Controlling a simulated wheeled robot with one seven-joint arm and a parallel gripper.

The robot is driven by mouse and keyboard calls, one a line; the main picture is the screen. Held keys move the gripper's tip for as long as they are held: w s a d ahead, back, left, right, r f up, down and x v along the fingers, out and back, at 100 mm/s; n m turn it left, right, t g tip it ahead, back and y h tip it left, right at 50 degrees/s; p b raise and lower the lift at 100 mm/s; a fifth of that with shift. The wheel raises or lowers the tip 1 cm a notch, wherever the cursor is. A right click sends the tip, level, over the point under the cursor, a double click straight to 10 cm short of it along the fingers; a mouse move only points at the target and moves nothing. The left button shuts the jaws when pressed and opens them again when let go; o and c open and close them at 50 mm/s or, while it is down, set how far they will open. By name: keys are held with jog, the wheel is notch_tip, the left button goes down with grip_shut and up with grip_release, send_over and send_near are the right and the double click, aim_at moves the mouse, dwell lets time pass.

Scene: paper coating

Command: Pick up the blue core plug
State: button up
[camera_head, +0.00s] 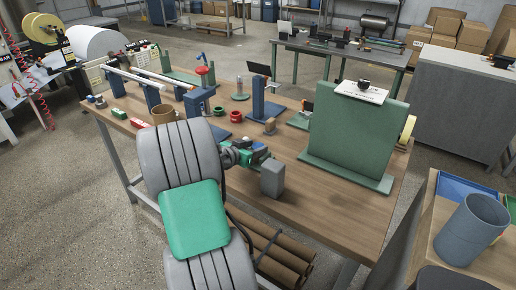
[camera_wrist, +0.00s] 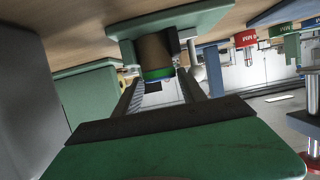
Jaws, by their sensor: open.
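That view shows the table surface at the top, as if upside down. Beyond the fingers, and lined up with the gap, is a brown cylinder (camera_wrist: 155,50) with a green-and-blue band (camera_wrist: 158,73). I cannot tell whether that band is the blue core plug. A small blue patch (camera_head: 247,143) shows beside my gripper in the head view; its shape is too small to make out.
The grey block (camera_head: 272,179) stands close to my gripper. A large green upright panel (camera_head: 355,135) is to the right. A red ring-shaped piece (camera_head: 236,117), a green one (camera_head: 219,111) and a blue stand (camera_head: 259,98) are farther back. A brown roll (camera_head: 163,113) stands left.

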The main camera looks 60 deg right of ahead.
jog(key=c, duration=1)
jog(key=shift+r, duration=0.1)
